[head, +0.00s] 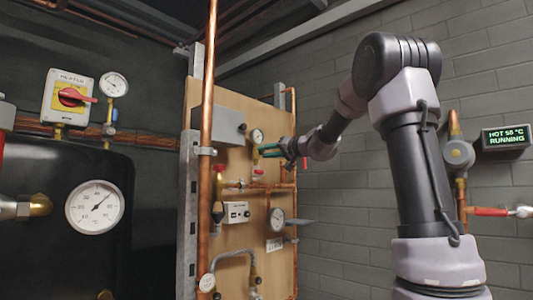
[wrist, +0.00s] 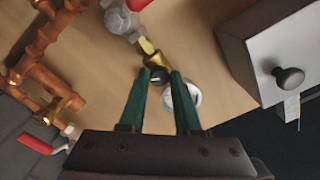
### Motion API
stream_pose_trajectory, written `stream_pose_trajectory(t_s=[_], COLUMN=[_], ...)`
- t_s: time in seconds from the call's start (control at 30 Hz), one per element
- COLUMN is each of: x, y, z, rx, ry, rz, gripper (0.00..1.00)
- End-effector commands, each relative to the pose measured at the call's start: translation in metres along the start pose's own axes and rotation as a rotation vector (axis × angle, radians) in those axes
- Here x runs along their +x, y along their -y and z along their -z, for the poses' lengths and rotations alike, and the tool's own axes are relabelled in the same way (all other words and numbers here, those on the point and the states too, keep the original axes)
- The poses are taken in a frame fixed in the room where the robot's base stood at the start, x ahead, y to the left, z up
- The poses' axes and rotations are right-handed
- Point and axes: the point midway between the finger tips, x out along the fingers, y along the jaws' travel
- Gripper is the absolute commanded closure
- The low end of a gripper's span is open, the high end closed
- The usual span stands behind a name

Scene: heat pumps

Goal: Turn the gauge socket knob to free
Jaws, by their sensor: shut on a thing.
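My gripper (head: 268,151) reaches in from the right to the wooden panel, beside a small round gauge (head: 257,136). In the wrist view its two green fingers (wrist: 160,77) are closed on a small dark knob (wrist: 159,75) at the end of a brass fitting (wrist: 150,51). I take this to be the gauge socket knob; I cannot read any marking on it. A pale round part, likely the gauge (wrist: 185,97), shows partly behind the right finger. In the head view the knob is too small and covered to make out.
A grey box with a dark round knob (wrist: 288,80) stands close on the right in the wrist view. Copper pipes (wrist: 38,55) and a red-handled valve (wrist: 35,141) lie to the left. A vertical copper pipe (head: 208,100) runs before the panel (head: 283,265).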

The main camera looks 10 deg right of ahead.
Motion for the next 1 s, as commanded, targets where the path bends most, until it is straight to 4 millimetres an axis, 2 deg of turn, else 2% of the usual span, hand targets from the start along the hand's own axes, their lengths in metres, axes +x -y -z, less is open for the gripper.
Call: stream_pose_trajectory(t_s=[0.4, 0.9, 0.93, 0.97, 1.0], x=[0.0001, 0.0002, 0.0002, 0.0002, 0.0002], y=[-0.0025, -0.0029, -0.0028, -0.0027, -0.0025], z=[-0.0022, -0.0027, -0.0026, -0.0025, -0.0022], rx=[-0.158, -0.172, -0.172, -0.172, -0.172], ry=[0.004, 0.005, 0.005, 0.005, 0.004], rz=[-0.003, -0.004, -0.004, -0.004, -0.003], gripper=[1.0, 1.0, 0.57, 0.45, 0.38])
